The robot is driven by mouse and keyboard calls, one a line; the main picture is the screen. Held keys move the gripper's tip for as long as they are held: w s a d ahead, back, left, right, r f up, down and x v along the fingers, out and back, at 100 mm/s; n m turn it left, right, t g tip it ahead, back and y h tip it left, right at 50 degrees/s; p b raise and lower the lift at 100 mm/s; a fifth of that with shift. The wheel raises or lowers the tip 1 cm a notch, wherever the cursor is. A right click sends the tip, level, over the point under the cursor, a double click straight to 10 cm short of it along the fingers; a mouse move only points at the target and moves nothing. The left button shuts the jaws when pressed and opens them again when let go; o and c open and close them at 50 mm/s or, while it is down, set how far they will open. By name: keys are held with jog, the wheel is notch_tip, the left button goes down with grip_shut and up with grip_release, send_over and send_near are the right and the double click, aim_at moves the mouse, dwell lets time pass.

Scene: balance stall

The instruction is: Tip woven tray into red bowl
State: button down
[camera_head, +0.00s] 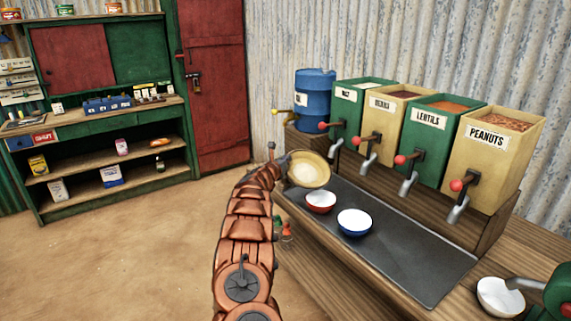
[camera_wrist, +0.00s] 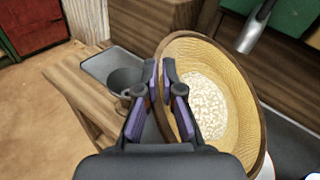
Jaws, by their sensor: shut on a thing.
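The woven tray (camera_head: 310,167) is a round, tan, shallow dish tilted up on edge at the end of my arm. In the wrist view the woven tray (camera_wrist: 238,92) holds a pale, grainy layer. My gripper (camera_wrist: 168,75) is shut on the near-left rim of the tray. In the head view my gripper (camera_head: 284,162) is small and partly hidden by the tray. The red bowl (camera_head: 320,202), red outside and white inside, stands upright on the dark counter mat just below and right of the tray. I cannot make out its contents.
A blue bowl (camera_head: 354,223) stands right of the red bowl on the dark mat (camera_head: 420,250). Dispensers with spouts, such as the lentils bin (camera_head: 432,133), line the back. A blue barrel (camera_head: 314,95) stands behind the tray. A white bowl (camera_head: 499,297) is at far right.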

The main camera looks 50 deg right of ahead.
jog(key=shift+s+a+r+m+h+b, duration=0.25)
jog(key=shift+s+r+m+h+b, duration=0.4)
jog(key=shift+b, duration=3.5)
jog(key=shift+s+a+r+m+t+h+b, duration=0.25)
jog(key=shift+s+r+m+b, duration=0.35)
jog(key=shift+b, duration=1.65)
jog(key=shift+s+r+m+t+h+b, duration=0.1)
jog(key=shift+s+r+m+h+b, duration=0.4)
jog(key=shift+b, duration=1.75)
jog(key=shift+s+a+r+m+h+b, duration=0.1)
jog(key=shift+s+r+m+b, duration=0.25)
jog(key=shift+b, duration=0.95)
jog(key=shift+s+a+r+m+h+b, duration=0.15)
jog(key=shift+s+m+b, duration=0.3)
jog(key=shift+b, duration=0.8)
jog(key=shift+s+a+r+m+h+b, duration=0.15)
jog(key=shift+s+m+b, duration=0.3)
jog(key=shift+b, duration=0.85)
jog(key=shift+s+a+r+m+g+h+b, duration=0.2)
jog(key=shift+s+m+b, duration=0.3)
jog(key=shift+b, duration=0.65)
jog(key=shift+s+a+r+m+g+h+b, duration=0.1)
jog(key=shift+s+r+m+h+b, duration=0.3)
jog(key=shift+b, duration=0.8)
jog(key=shift+s+a+r+m+g+h+b, duration=0.15)
jog(key=shift+s+m+b, duration=0.45)
jog(key=shift+b, duration=0.55)
